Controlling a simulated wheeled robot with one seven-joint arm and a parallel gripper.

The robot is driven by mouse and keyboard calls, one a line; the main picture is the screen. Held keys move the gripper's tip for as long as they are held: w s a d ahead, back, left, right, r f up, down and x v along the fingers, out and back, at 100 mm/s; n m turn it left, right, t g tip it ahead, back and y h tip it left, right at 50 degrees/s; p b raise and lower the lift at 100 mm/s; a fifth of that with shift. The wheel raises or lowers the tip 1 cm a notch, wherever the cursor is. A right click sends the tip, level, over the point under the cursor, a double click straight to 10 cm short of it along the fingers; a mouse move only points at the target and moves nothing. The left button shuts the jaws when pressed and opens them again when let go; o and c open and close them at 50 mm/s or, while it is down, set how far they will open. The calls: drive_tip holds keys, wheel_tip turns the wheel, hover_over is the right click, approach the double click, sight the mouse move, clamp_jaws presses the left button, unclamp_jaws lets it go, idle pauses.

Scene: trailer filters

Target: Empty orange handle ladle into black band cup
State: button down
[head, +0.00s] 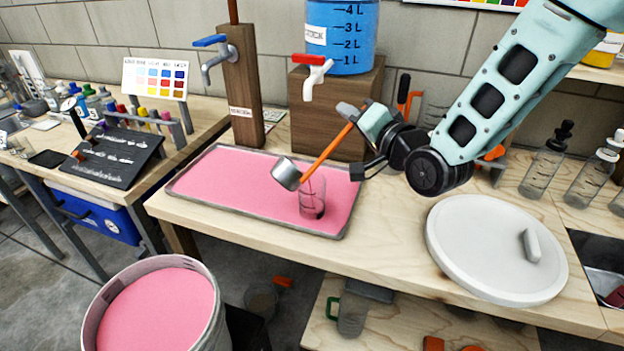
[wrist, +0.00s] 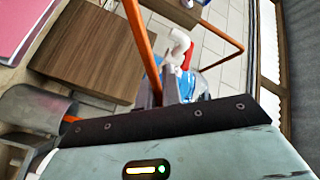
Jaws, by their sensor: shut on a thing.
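My gripper (head: 354,112) is shut on the orange handle (head: 328,143) of the ladle and holds it slanting over the tray. The ladle's grey metal bowl (head: 286,173) hangs at the lower left end of the handle, tilted, just above and left of the clear cup (head: 312,196). The bowl's contents cannot be made out. The cup stands upright on the pink tray and shows a dark band low on its side. In the wrist view, the bowl (wrist: 34,108) is at the left, beside my gripper (wrist: 160,88).
The grey-rimmed tray (head: 255,215) has a pink surface. A wooden block (head: 330,122) with a blue tank and white tap stands behind it. A wooden post (head: 241,95) with a tap is at the back left. A white round lid (head: 490,250) lies right; a pink-filled bucket (head: 155,310) stands front left.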

drive_tip(key=shift+w+d+f+m, duration=0.3)
drive_tip(key=shift+d+f+m, duration=0.2)
drive_tip(key=shift+m, duration=0.05)
drive_tip(key=shift+w+d+f+m, duration=0.25)
drive_tip(key=shift+d+f+m, duration=0.2)
drive_tip(key=shift+f+m, duration=0.1)
idle(1.3)
drive_tip(key=shift+w+d+f+m, duration=0.2)
drive_tip(key=shift+d+f+m, duration=0.1)
drive_tip(key=shift+f+m, duration=0.15)
drive_tip(key=shift+w+d+f+m, duration=0.15)
drive_tip(key=shift+d+f+m, duration=0.15)
drive_tip(key=shift+f+m, duration=0.15)
idle(0.9)
drive_tip(key=shift+w+d+f+m, duration=0.25)
drive_tip(key=shift+d+f+m, duration=0.15)
drive_tip(key=shift+f+m, duration=0.1)
drive_tip(key=shift+w+d+f+m, duration=0.25)
drive_tip(key=shift+d+f+m, duration=0.15)
drive_tip(key=shift+f, duration=0.1)
idle(0.6)
drive_tip(key=shift+w+d+f+m+b, duration=0.1)
drive_tip(key=shift+d+f+m+b, duration=0.1)
drive_tip(key=shift+f+m+b, duration=0.4)
drive_tip(key=shift+w+d+f+m+b, duration=0.15)
drive_tip(key=shift+f+m+b, duration=0.15)
drive_tip(key=shift+f+m, duration=0.45)
idle(0.8)
